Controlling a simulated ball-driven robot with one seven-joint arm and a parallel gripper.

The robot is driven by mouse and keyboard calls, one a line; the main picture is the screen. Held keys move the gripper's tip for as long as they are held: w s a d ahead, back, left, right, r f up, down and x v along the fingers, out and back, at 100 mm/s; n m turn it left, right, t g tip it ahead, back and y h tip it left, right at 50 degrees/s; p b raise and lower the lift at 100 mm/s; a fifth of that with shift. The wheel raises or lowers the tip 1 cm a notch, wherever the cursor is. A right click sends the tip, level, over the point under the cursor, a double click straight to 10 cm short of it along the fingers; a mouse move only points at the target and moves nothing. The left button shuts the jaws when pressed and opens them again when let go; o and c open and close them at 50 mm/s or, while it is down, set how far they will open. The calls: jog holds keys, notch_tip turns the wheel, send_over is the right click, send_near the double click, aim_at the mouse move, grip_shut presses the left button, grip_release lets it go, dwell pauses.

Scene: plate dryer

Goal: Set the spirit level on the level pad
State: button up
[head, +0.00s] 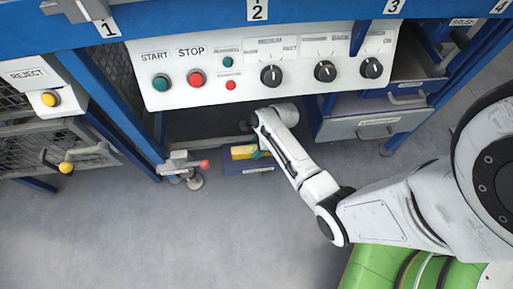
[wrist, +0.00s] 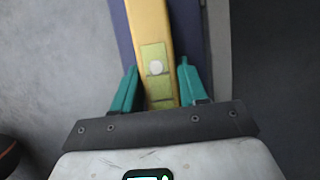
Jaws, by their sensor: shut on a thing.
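The yellow spirit level (wrist: 148,22) runs lengthwise between the teal fingers of my gripper (wrist: 158,66) in the wrist view, with its pale green vial window facing the camera. My gripper is shut on it near its close end; its far end runs out of the picture. In the head view the level (head: 243,152) shows as a short yellow bar below the control panel, partly hidden by my gripper (head: 259,153). A blue labelled block (head: 238,168), probably the level pad, lies under it. I cannot tell whether level and block touch.
The white control panel (head: 215,76) with buttons and knobs overhangs the work spot. A lever with a red knob (head: 205,164) stands just left of the block. A grey drawer (head: 345,128) is to the right. The grey floor in front is clear.

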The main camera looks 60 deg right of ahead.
jog(key=o, duration=1.2)
jog(key=p+v, duration=0.4)
jog(key=v, duration=0.2)
jog(key=shift+p+v, duration=0.35)
jog(key=shift+v, duration=0.45)
